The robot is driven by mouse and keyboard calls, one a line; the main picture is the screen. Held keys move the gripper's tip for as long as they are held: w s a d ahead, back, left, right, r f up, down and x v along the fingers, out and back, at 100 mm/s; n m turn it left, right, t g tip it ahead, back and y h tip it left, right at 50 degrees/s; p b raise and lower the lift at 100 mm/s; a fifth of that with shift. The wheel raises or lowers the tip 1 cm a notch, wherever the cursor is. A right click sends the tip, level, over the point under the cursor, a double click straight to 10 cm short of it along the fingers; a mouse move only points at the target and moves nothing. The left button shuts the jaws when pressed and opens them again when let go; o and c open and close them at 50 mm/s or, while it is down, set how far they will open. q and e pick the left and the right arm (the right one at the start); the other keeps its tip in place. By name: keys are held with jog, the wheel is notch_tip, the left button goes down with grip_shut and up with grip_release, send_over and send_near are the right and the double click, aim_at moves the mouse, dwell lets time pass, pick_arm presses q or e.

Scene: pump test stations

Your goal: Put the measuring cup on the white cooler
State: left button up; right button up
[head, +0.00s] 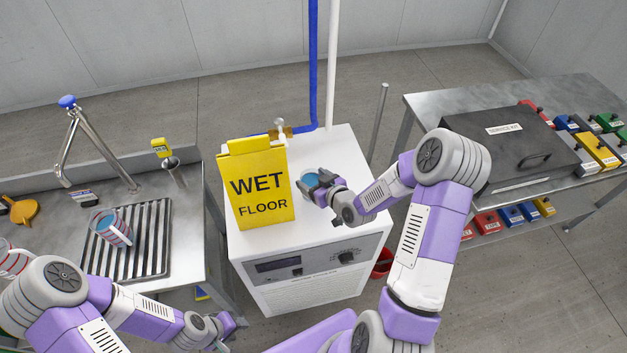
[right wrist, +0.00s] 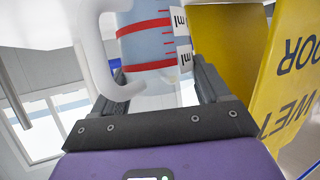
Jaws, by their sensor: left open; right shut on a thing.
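The measuring cup (head: 310,180) is at the top of the white cooler (head: 303,244), just right of the yellow sign. In the right wrist view the cup (right wrist: 150,45) is clear with red bands, "ml" labels and a pale handle, between the fingers. My right gripper (head: 325,189) is shut on it. The cup looks upright; whether its base touches the cooler is hard to tell. My left gripper (head: 226,337) is open and empty, low in front of the cooler's left side. A second similar cup (head: 112,228) sits tilted on the drain rack at left.
A yellow wet floor sign (head: 258,187) stands on the cooler's left part, close to the held cup. A tap (head: 280,128) with a blue pipe is behind. A sink bench (head: 195,234) is at left; a steel table (head: 420,110) with a black case is at right.

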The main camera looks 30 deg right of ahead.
jog(key=shift+f, duration=0.1)
jog(key=o, duration=1.2)
jog(key=shift+s+r, duration=0.1)
jog(key=shift+r, duration=0.25)
jog(key=p+v, duration=0.7)
jog(key=v, duration=0.4)
jog(key=shift+s, duration=0.4)
